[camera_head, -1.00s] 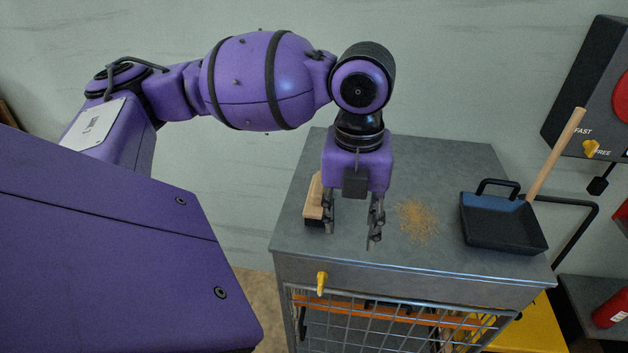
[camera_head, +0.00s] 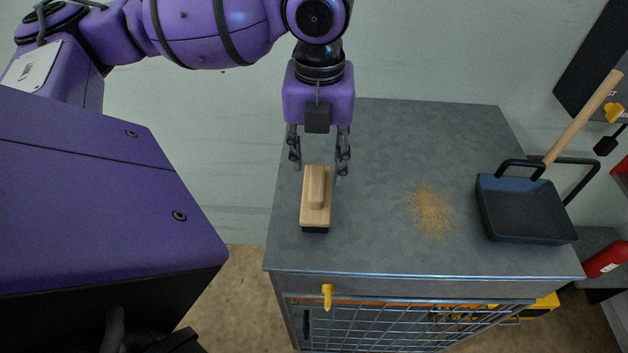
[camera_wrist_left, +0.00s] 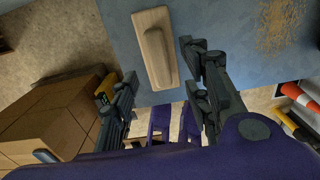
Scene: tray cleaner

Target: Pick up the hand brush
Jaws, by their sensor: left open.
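The hand brush (camera_head: 316,197) lies on the left part of the grey cabinet top. It has a pale wooden body with a raised wooden grip and dark bristles underneath. My left gripper (camera_head: 319,166) is open and empty, at the far end of the brush in the head view, with its fingers to either side of the brush's line. In the left wrist view the brush (camera_wrist_left: 155,50) lies beyond the open fingers (camera_wrist_left: 160,90), roughly between them and apart from them. My right gripper is not in view.
A patch of tan crumbs (camera_head: 430,210) lies on the cabinet top (camera_head: 380,245), right of the brush. A dark dustpan (camera_head: 525,210) with a wooden handle stands further right. A yellow knob (camera_head: 327,295) sticks out at the cabinet front. The wall is behind.

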